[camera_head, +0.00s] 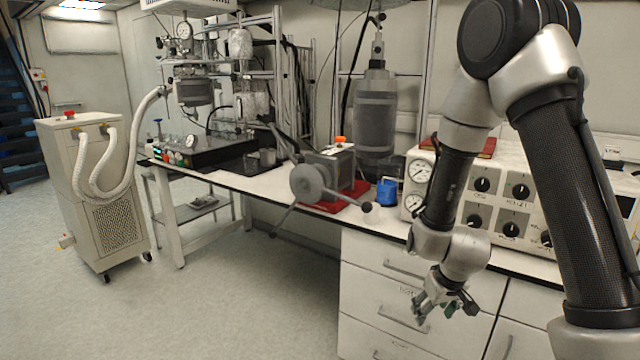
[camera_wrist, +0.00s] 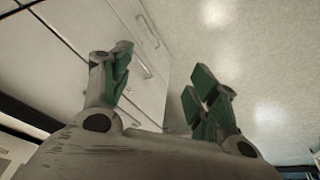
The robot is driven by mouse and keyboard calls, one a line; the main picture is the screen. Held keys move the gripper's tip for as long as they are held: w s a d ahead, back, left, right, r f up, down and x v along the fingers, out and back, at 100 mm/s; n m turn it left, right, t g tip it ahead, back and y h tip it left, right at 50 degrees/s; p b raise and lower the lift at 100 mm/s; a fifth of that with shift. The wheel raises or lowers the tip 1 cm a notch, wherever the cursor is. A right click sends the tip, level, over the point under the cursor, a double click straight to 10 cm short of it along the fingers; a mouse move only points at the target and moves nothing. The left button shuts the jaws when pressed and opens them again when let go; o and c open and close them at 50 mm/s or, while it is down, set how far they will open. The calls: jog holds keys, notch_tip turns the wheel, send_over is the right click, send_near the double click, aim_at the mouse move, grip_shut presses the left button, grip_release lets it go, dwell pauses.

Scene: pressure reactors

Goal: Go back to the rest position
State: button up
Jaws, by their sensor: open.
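My gripper (camera_head: 443,302) hangs at the end of my arm on the right of the head view, in front of the white drawers below the bench. In the wrist view my gripper (camera_wrist: 158,92) shows two fingers with green pads, spread apart with nothing between them. Past the fingers the wrist view shows the drawer fronts (camera_wrist: 95,25) at left and the pale floor (camera_wrist: 255,60) at right.
The bench top (camera_head: 250,184) holds a grey device with a spoked handwheel (camera_head: 308,183), a blue cup (camera_head: 387,191) and a control box with knobs (camera_head: 510,205). A wheeled unit with white hoses (camera_head: 120,215) stands at left. The floor (camera_head: 235,300) between is clear.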

jog(key=s+d+r, duration=0.2)
jog(key=s+r, duration=0.4)
jog(key=r, duration=0.4)
jog(key=s+d+r+m, duration=0.1)
jog(key=s+d+r, duration=0.2)
jog(key=s+r, duration=0.4)
jog(key=s+d+r+m, duration=0.1)
jog(key=s+d+r, duration=0.2)
jog(key=s+r, duration=0.4)
notch_tip(320, 180, up, 7)
jog(key=shift+f+t, duration=0.1)
jog(key=shift+t, duration=0.3)
